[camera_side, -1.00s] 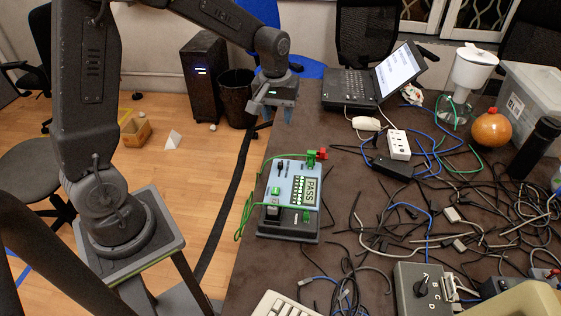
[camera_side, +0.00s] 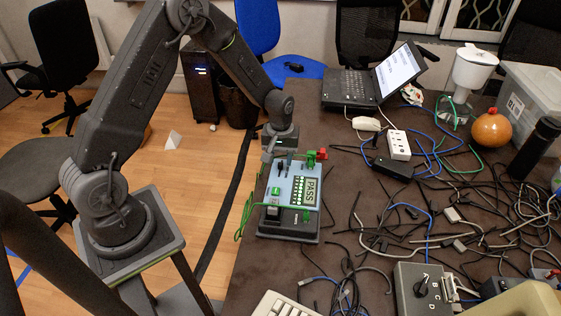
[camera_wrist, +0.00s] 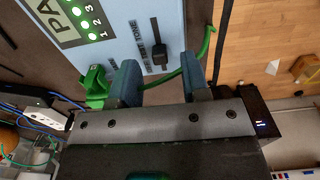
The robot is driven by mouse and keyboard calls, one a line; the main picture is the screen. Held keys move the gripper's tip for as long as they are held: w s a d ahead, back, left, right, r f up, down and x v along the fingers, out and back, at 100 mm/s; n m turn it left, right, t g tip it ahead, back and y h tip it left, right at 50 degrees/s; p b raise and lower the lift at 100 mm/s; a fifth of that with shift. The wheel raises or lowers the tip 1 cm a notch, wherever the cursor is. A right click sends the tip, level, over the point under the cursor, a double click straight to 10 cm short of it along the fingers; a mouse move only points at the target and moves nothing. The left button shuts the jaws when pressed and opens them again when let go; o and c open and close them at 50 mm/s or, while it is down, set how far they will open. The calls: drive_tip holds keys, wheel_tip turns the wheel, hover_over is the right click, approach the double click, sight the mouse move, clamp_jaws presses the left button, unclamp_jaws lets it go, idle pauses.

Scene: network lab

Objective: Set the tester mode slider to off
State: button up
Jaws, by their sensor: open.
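The tester (camera_side: 291,190) is a light-blue box on a dark base at the table's left edge. Its screen reads PASS (camera_side: 310,191), with lit green lights beside it. In the side view my gripper (camera_side: 277,158) is over the tester's far end and partly hides the slider.
A green plug (camera_wrist: 96,84) and green cable stand close to one finger. A red connector (camera_side: 322,154) sits at the tester's far right corner. Tangled cables (camera_side: 400,225) cover the table to the right. A laptop (camera_side: 350,90) stands behind.

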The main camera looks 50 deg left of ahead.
drive_tip(key=shift+f, duration=1)
clamp_jaws()
